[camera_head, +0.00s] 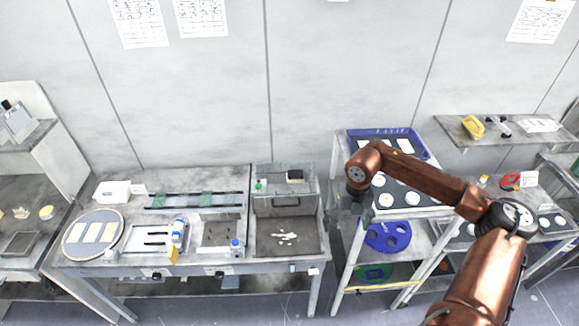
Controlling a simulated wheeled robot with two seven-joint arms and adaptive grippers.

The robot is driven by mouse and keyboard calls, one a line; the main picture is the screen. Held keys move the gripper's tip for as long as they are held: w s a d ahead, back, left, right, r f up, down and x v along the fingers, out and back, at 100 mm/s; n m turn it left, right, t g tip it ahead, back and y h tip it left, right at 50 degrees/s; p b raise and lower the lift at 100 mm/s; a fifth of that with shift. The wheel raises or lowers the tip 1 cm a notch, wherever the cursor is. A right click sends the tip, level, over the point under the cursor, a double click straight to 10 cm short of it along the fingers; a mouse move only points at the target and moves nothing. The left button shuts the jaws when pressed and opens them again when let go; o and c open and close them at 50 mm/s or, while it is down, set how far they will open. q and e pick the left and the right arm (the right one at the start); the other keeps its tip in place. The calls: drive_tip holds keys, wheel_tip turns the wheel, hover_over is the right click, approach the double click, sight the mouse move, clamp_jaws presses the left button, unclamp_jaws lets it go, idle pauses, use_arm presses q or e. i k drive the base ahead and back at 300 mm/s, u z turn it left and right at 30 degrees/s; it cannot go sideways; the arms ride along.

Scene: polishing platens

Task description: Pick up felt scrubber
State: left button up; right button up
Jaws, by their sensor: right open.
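My right arm reaches in from the lower right, and its gripper (350,222) hangs pointing down, just right of the grey metal box and in front of the rack. The gripper is open and nothing shows between its fingers. A yellow handled block (473,127) sits on the wall shelf at the right and may be the felt scrubber; it is too small to tell. A small dark block (295,175) lies at the grey box (285,203) and could also be it. My gripper is apart from both. My left gripper is not in view.
The grey workbench (210,262) holds a round plate (92,235), bottles (179,230) and trays. The rack (347,262) holds a blue tray (418,146) and a blue perforated disc (388,237). The wall shelf (465,143) stands beyond my arm. Open air lies above the bench.

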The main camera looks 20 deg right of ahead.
sight(292, 176)
drive_tip(key=i, duration=1.45)
